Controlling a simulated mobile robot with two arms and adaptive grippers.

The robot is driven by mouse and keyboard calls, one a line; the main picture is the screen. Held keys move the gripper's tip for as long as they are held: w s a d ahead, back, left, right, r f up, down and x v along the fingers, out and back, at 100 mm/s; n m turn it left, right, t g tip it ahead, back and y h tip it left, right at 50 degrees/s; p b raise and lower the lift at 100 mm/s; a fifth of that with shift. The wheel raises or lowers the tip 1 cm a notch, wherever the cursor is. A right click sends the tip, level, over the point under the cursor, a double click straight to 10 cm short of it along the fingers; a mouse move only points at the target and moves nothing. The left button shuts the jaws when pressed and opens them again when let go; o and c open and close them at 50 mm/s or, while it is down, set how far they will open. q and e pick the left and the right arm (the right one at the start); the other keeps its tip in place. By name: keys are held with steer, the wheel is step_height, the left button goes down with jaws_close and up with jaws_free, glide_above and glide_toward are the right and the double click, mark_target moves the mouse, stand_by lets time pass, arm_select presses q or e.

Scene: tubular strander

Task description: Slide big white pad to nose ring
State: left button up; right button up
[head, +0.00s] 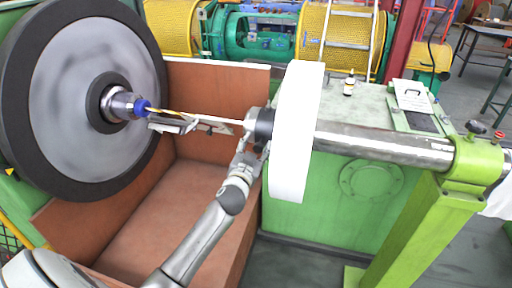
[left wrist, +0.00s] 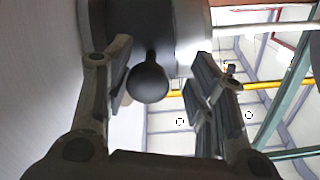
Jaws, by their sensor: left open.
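The big white pad (head: 297,130) is a thick upright disc on a horizontal steel tube (head: 385,145). A dark grey hub with a knob (head: 260,122) sits at its left face. My left gripper (head: 254,146) is just below this hub, close to the pad's left face. In the left wrist view, the left gripper (left wrist: 163,58) is open, with a dark round knob (left wrist: 148,82) between its fingers. I cannot tell whether they touch it. A blue ring (head: 141,107) sits on the steel spindle at left; I cannot tell which part is the nose ring.
A large black-rimmed grey wheel (head: 95,85) stands at left. A thin rod (head: 212,119) and a grey bracket (head: 172,125) span the gap above a brown trough (head: 165,205). A green post (head: 425,225) supports the tube at right. A bottle (head: 349,86) stands on the green cabinet.

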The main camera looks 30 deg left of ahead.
arm_select(q)
steer(key=shift+d, duration=0.25)
steer(key=shift+s+d+f, duration=0.1)
steer(key=shift+s+d, duration=0.05)
steer(key=shift+s, duration=0.1)
steer(key=v, duration=1.1)
steer(key=shift+s, duration=0.25)
